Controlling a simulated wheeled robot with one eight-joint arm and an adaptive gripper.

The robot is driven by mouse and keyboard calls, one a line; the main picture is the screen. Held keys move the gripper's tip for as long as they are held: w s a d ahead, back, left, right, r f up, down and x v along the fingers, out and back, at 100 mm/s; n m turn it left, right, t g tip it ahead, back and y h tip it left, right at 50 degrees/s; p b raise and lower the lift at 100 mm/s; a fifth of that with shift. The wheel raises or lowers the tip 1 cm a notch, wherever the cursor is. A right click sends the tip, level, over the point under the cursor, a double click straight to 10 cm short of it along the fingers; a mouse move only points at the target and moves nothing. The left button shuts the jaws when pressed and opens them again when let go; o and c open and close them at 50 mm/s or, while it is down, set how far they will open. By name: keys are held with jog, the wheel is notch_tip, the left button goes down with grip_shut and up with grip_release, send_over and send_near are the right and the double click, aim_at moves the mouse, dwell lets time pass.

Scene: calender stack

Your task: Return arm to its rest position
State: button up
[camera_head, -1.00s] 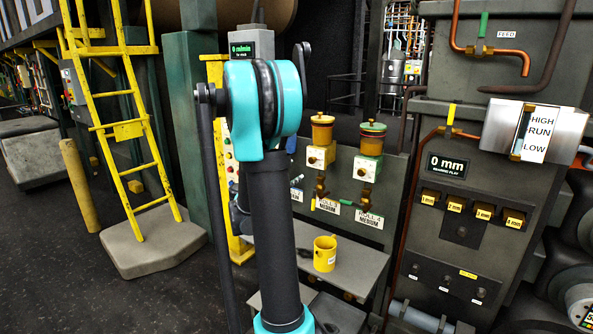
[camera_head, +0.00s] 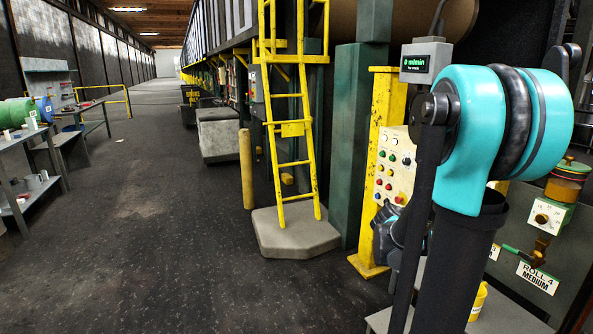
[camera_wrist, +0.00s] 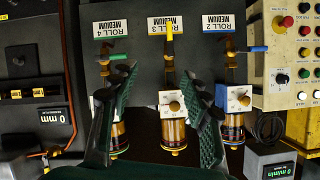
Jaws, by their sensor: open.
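My arm (camera_head: 505,140) stands upright at the right of the head view, its teal elbow joint large and close. In the wrist view my gripper (camera_wrist: 160,80) has its two dark green ribbed fingers spread wide, with nothing held between them. Beyond the fingers is a dark panel with labels that appear upside down: ROLL 4 (camera_wrist: 110,29), ROLL 3 (camera_wrist: 165,25) and ROLL 2 (camera_wrist: 223,23). In the head view the fingers cannot be made out; the arm hides part of the panel.
A yellow ladder (camera_head: 290,130) on a concrete base (camera_head: 293,238) and a green post (camera_head: 354,150) stand left of the arm. A yellow cup (camera_head: 479,300) sits partly hidden behind the arm. A button panel (camera_head: 395,165) is close by. The aisle floor (camera_head: 150,220) is clear.

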jog(key=s+a+f+n+y, duration=0.4)
jog(key=s+a+n, duration=0.1)
jog(key=a, duration=0.3)
jog(key=s+a+f+n+g+y, duration=0.1)
jog(key=s+a+f+n+y, duration=0.2)
jog(key=s+a+f+n, duration=0.2)
jog(key=s+a+f+n+y, duration=0.4)
jog(key=s+a+n, duration=0.2)
jog(key=a, duration=0.6)
jog(key=shift+s+f+y, duration=0.2)
jog(key=shift+s+y, duration=0.1)
